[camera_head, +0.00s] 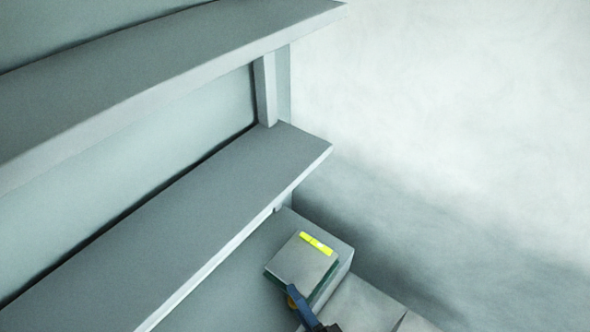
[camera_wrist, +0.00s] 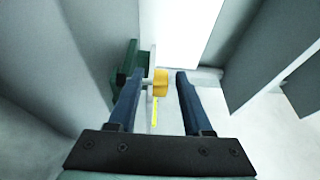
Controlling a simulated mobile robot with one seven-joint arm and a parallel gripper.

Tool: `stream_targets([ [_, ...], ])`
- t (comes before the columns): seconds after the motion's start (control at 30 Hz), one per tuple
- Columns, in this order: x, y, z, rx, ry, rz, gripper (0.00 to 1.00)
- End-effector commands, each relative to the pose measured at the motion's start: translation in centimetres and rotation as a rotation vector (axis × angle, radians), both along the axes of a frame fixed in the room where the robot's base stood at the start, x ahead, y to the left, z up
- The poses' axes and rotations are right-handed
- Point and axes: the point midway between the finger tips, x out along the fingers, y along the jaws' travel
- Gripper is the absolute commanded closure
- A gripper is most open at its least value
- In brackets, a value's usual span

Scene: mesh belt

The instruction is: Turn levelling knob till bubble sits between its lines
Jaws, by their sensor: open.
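The levelling device has a grey top plate (camera_head: 300,265) with a yellow-green bubble vial (camera_head: 316,244) across it. The bubble and its lines are too small to make out. In the wrist view the knob (camera_wrist: 161,79) lies between the tips of my open gripper (camera_wrist: 159,74), with a gap to the right finger. Whether the left finger touches it I cannot tell. The device's dark green part (camera_wrist: 128,62) stands just beyond the left finger.
The device stands on a grey surface (camera_head: 240,285) below a long grey shelf (camera_head: 190,220). Another shelf (camera_head: 170,75) is higher up, with an upright post (camera_head: 265,90) between them. Pale floor lies open to the right.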

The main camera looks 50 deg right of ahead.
Motion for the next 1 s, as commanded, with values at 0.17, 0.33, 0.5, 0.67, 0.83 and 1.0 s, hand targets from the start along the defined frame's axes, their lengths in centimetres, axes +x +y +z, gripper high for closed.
stream_targets([
  [0.17,0.55,-0.18,-0.06,0.002,0.002,-0.001,0.5],
  [0.33,0.56,-0.16,-0.08,0.001,0.002,0.0,0.5],
  [0.5,0.55,-0.14,-0.07,0.002,0.002,0.0,0.75],
  [0.67,0.54,-0.14,-0.07,0.002,0.002,0.0,1.0],
  [0.83,0.54,-0.13,-0.07,0.002,0.002,0.0,1.0],
  [1.0,0.53,-0.14,-0.12,0.0,0.001,0.009,1.0],
])
